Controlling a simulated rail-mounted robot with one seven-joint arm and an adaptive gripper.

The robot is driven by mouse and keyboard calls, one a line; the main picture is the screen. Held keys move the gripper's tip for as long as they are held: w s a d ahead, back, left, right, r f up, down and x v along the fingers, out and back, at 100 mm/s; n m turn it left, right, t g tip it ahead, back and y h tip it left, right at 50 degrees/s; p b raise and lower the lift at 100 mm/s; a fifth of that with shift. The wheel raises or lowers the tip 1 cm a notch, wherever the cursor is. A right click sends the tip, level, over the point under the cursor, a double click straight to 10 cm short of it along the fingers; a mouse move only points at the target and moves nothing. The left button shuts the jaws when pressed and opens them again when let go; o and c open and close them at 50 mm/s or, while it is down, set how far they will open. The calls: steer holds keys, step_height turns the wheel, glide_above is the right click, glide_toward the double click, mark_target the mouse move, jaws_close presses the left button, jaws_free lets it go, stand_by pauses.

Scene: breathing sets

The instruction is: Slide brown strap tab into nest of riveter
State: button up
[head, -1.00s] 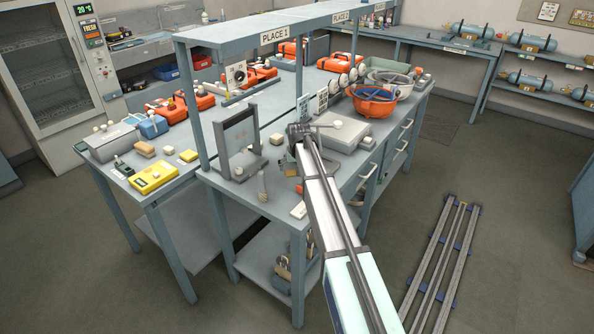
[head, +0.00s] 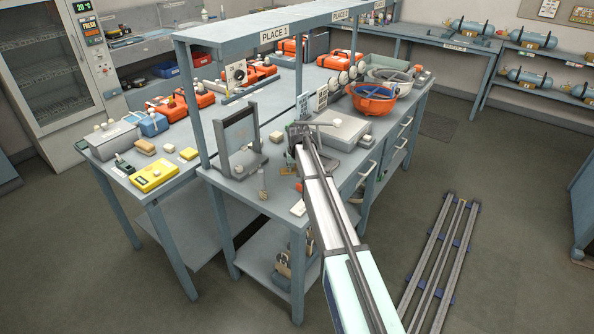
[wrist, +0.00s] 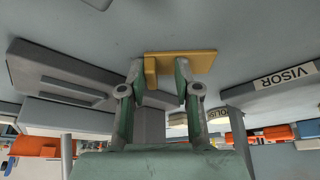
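A tan-brown piece with a short upturned end, apparently the brown strap tab (wrist: 197,62), is at my fingertips in the wrist view. My gripper (wrist: 160,72) has its two green-padded fingers apart. The tab's upturned end is near the left finger, and its flat part runs past the right finger. I cannot tell whether either pad touches it. In the head view my gripper (head: 296,140) is low over the front bench, mostly hidden by my arm. A small brown piece (head: 286,170) shows beside it. A grey upright frame (head: 240,140) stands left; I cannot tell whether it is the riveter.
A grey slotted block (wrist: 75,80) and a VISOR-labelled plate (wrist: 285,82) flank my gripper. A flat grey case (head: 342,132) and an orange bowl (head: 372,104) are to its right. A shelf post (head: 299,75) rises behind. Some bare bench top lies around the grey frame.

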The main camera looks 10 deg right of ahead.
steer(key=shift+s+a+f, duration=0.1)
steer(key=shift+a+f, duration=0.05)
steer(key=shift+f, duration=0.1)
jaws_close()
steer(key=shift+r, duration=0.1)
